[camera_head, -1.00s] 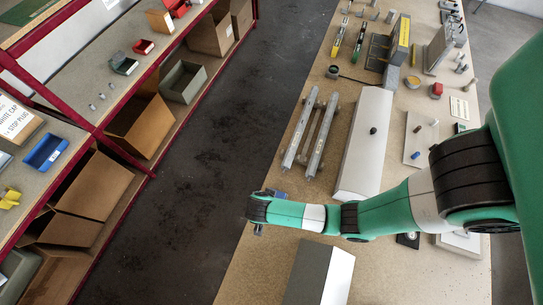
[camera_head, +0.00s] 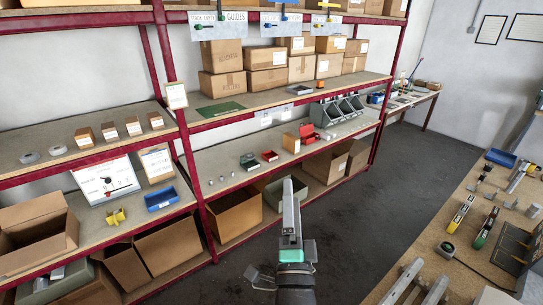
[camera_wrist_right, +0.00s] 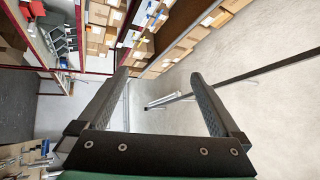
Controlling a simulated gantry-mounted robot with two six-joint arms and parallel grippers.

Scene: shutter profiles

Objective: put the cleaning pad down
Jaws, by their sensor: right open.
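My right gripper (camera_head: 289,188) points up and away in the head view, in front of the shelving. Its fingers show nearly edge-on there. In the right wrist view my right gripper (camera_wrist_right: 158,76) has its two dark fingers wide apart, with nothing between them. I cannot pick out a cleaning pad for certain. A flat green sheet (camera_head: 219,110) lies on the middle shelf, but I cannot tell whether it is the pad. My left gripper is not in view.
A red-framed shelf unit (camera_head: 215,128) holds cardboard boxes, a blue bin (camera_head: 161,199) and small parts. At the right, a workbench (camera_head: 408,262) carries tools and metal profiles (camera_head: 402,284). Dark floor (camera_head: 350,230) lies clear between them.

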